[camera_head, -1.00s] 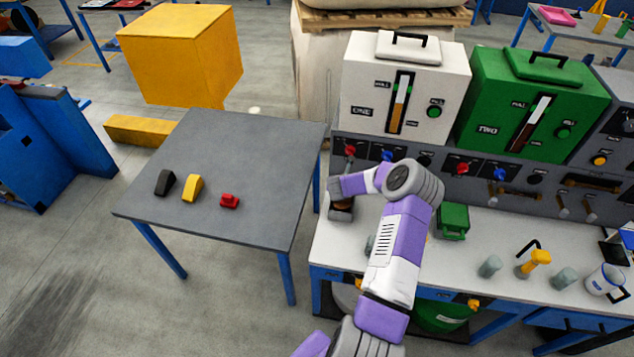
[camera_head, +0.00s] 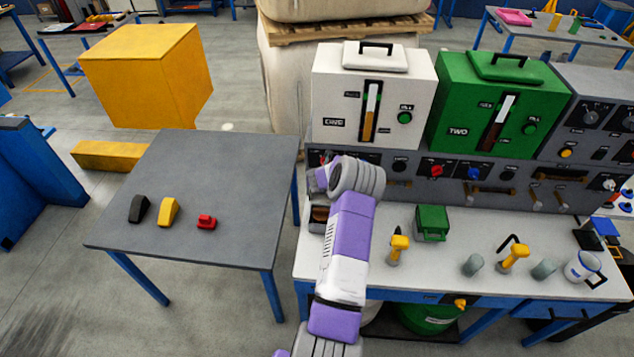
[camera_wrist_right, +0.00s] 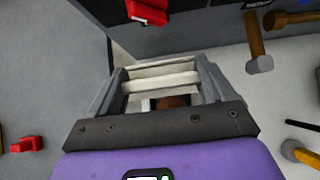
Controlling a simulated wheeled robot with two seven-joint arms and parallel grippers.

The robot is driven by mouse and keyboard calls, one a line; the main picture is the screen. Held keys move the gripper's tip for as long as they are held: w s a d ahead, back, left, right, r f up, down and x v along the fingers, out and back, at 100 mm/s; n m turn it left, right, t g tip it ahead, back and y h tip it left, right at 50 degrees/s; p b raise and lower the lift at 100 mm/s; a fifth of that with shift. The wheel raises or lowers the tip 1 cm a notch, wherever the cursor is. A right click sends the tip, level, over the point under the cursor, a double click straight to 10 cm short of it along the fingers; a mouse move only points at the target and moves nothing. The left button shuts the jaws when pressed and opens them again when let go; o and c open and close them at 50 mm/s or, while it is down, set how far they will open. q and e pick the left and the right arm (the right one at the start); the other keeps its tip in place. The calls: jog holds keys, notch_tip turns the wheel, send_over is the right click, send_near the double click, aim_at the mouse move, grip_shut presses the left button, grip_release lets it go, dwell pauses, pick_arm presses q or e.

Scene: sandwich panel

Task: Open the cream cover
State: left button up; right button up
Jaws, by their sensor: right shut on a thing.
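The cream cover (camera_wrist_right: 160,82) shows in the wrist view as pale cream bars between the fingers of my right gripper (camera_wrist_right: 162,76). The gripper is shut on it. Below the cover a brown round thing (camera_wrist_right: 172,101) is partly visible. In the head view my right arm hides most of the cover and the fingertips, at the left end of the white bench (camera_head: 440,265). The brown thing shows there beside the arm (camera_head: 319,214). How far the cover is open I cannot tell. My left gripper is not in view.
A green box (camera_head: 432,223) and yellow-handled tools (camera_head: 398,246) stand on the bench to the right. Cream (camera_head: 345,125) and green (camera_head: 490,110) dispensers stand behind, above a knob panel. The grey table (camera_head: 215,165) on the left holds black, yellow and red pieces.

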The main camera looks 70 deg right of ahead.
jog(key=shift+d+r, duration=0.2)
jog(key=o, duration=1.4)
jog(key=shift+w+f, duration=0.1)
jog(key=shift+f, duration=0.05)
jog(key=shift+b+v, duration=0.7)
jog(key=shift+v, duration=3.1)
